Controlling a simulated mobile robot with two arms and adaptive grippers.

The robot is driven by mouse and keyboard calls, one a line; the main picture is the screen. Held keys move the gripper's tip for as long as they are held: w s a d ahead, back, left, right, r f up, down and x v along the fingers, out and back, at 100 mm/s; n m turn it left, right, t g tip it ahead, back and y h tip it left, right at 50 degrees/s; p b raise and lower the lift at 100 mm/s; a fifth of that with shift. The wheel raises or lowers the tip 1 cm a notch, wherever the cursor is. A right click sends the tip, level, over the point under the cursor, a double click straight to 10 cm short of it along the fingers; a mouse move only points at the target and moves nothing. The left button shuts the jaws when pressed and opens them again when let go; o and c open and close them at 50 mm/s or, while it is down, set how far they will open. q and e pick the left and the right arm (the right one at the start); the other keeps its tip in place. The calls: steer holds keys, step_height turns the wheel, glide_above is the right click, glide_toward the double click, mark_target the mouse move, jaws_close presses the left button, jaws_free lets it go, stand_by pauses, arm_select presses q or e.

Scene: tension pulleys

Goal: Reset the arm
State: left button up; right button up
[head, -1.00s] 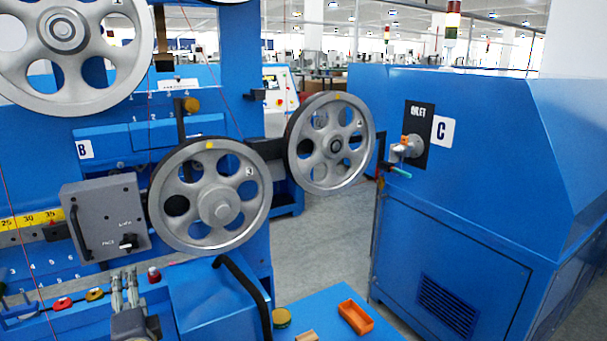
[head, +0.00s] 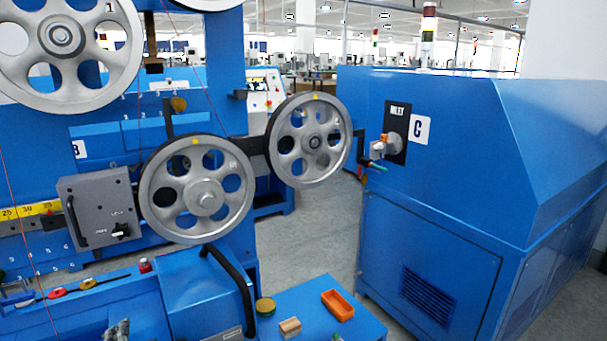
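A large grey spoked pulley (head: 207,200) sits low in front of the blue machine marked B. A second spoked pulley (head: 313,142) is at its upper right, with a dark arm piece (head: 258,146) visible between them. A third large pulley (head: 62,38) is at the upper left. A curved black bar (head: 240,285) rises from the blue housing below the pulleys. My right gripper is not in view.
A grey box with handle and knob (head: 100,212) is left of the low pulley. A blue side table (head: 300,300) holds an orange tray (head: 337,304), a wooden block (head: 290,327) and a round yellow-topped container (head: 265,307). Blue cabinet C (head: 440,160) stands right, across an open floor gap (head: 325,245).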

arm_select(q)
steer(key=s+d+f+n+g+h, duration=0.25)
steer(key=s+d+f, duration=0.3)
steer(key=s, duration=0.35)
steer(key=s+d+f+n+g+h, duration=0.2)
steer(key=s+d+f+g+h, duration=0.15)
steer(key=s+f, duration=0.4)
steer(key=s+d+f+n+g+h, duration=0.2)
steer(key=s+d+f+g, duration=0.15)
steer(key=s+d, duration=0.45)
steer(key=s+a+f+g, duration=0.1)
steer(key=s+f, duration=0.1)
steer(key=f, duration=1.1)
steer(key=s+a+f, duration=0.2)
steer(key=f, duration=1.1)
steer(key=s+a+f+g, duration=0.1)
steer(key=s+a+f, duration=0.1)
steer(key=s+f, duration=1.3)
steer(key=shift+s+a+f+y, duration=0.3)
steer(key=shift+s+f, duration=0.1)
steer(key=shift+s, duration=0.4)
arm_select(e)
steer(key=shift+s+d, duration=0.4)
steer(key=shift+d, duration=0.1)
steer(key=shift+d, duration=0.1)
